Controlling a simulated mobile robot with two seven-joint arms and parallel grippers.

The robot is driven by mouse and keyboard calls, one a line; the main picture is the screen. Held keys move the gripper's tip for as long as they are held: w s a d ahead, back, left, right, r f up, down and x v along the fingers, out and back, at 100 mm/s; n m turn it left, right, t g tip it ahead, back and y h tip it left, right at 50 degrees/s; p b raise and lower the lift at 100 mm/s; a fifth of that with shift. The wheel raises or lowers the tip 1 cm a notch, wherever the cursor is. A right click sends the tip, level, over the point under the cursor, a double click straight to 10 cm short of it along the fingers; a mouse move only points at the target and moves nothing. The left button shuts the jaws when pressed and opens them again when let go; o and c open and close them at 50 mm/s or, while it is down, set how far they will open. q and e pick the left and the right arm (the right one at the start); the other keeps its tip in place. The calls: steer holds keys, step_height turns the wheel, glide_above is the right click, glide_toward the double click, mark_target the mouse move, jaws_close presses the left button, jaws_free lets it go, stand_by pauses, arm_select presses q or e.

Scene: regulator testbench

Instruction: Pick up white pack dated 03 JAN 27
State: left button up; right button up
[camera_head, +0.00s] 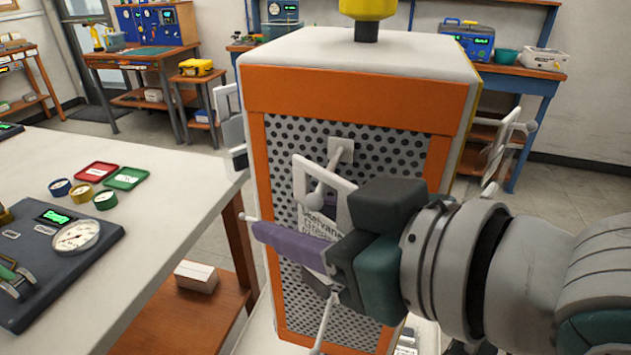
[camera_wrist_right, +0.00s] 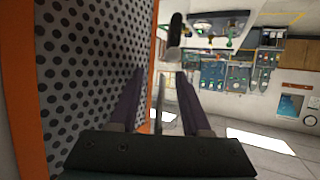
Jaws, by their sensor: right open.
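A white pack with dark print (camera_head: 318,222) is at the perforated front of the orange-and-white cabinet, beside a white frame and rod. Only part of its print, like "Membrane", is legible; I read no date. My right gripper (camera_head: 262,236) is in front of it, and its purple finger and dark body cover part of it. In the right wrist view the two purple fingers (camera_wrist_right: 160,88) stand apart, with a thin pale upright thing between them; I cannot tell whether it is the pack's edge. My left gripper is not in view.
The perforated panel (camera_wrist_right: 85,60) is close beside the fingers. More white frames stick out at the cabinet's left (camera_head: 232,132) and right (camera_head: 505,145) sides. A white table (camera_head: 165,225) at left bears a gauge unit (camera_head: 60,260) and small coloured trays. Open floor lies behind.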

steer(key=shift+c, duration=0.4)
jaws_close()
